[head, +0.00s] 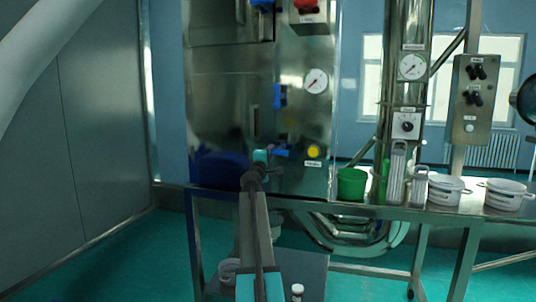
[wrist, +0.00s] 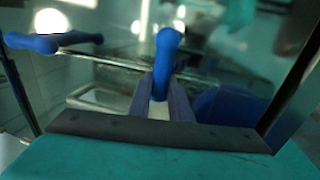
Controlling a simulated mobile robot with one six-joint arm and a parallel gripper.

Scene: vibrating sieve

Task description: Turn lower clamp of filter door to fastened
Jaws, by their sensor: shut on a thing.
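A blue lever handle (wrist: 166,52), apparently the lower clamp, stands between the two grey fingers of my gripper (wrist: 162,98) in the wrist view. The fingers are shut on it, and its rounded top sticks out beyond them. In the head view my gripper (head: 264,158) is at the lower part of the steel cabinet (head: 305,125), beside a small blue handle (head: 280,151). My arm covers part of this spot, so the clamp's seat is hidden. A second blue handle (wrist: 50,42) lies roughly level at the left in the wrist view.
Another blue handle (head: 279,96) is higher on the cabinet, near a pressure gauge (head: 315,81). A yellow button (head: 313,152) is right of my gripper. A dark blue rounded object (head: 218,167) is to its left. A green cup (head: 351,184) and white tubs (head: 446,190) stand right.

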